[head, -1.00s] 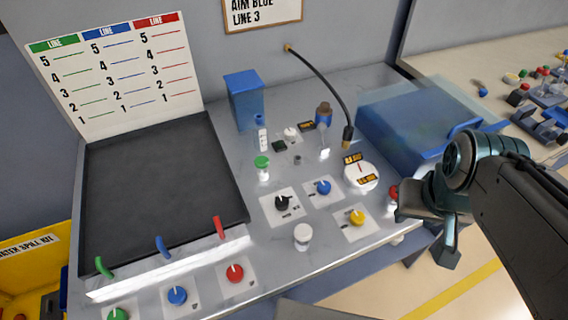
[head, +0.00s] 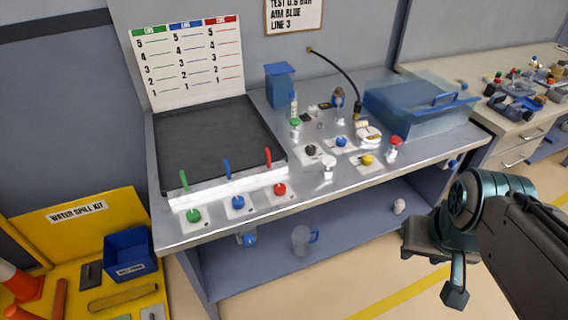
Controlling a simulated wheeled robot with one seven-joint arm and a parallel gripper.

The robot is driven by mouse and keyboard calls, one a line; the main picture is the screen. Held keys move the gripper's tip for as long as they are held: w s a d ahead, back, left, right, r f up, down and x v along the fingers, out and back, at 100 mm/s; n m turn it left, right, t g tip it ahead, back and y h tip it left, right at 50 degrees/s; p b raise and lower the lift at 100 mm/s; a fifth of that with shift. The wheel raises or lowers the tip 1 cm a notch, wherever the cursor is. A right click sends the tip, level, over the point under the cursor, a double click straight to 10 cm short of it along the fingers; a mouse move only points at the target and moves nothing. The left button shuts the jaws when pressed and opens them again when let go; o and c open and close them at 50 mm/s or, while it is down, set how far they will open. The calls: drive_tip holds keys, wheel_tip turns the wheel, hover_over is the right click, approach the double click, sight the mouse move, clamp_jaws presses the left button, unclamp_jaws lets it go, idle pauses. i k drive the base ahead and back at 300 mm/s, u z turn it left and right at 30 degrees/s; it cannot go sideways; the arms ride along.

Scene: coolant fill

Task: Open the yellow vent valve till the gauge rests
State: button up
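The yellow vent valve (head: 367,160) is a round knob on a white plate near the front right of the metal bench. Its exact setting is too small to read. The round white gauge (head: 369,134) sits just behind it; its needle is too small to read. My gripper (head: 430,272) is at the lower right, in front of the bench and well apart from the valve. It appears empty; its fingers are seen at an angle, so their opening is unclear.
A black knob (head: 311,151), a blue knob (head: 341,142) and a red-capped bottle (head: 394,147) stand near the valve. A black hose (head: 345,77) arches behind. A blue-lidded bin (head: 410,105) is at the right.

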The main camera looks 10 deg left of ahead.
sight(367, 159)
drive_tip(key=z, duration=0.1)
drive_tip(key=k, duration=0.1)
drive_tip(key=u, duration=0.85)
drive_tip(key=i, duration=1)
drive_tip(key=z, duration=0.85)
drive_tip(key=k, duration=0.35)
drive_tip(key=z, duration=0.85)
drive_tip(key=i, duration=0.4)
drive_tip(key=u, duration=1)
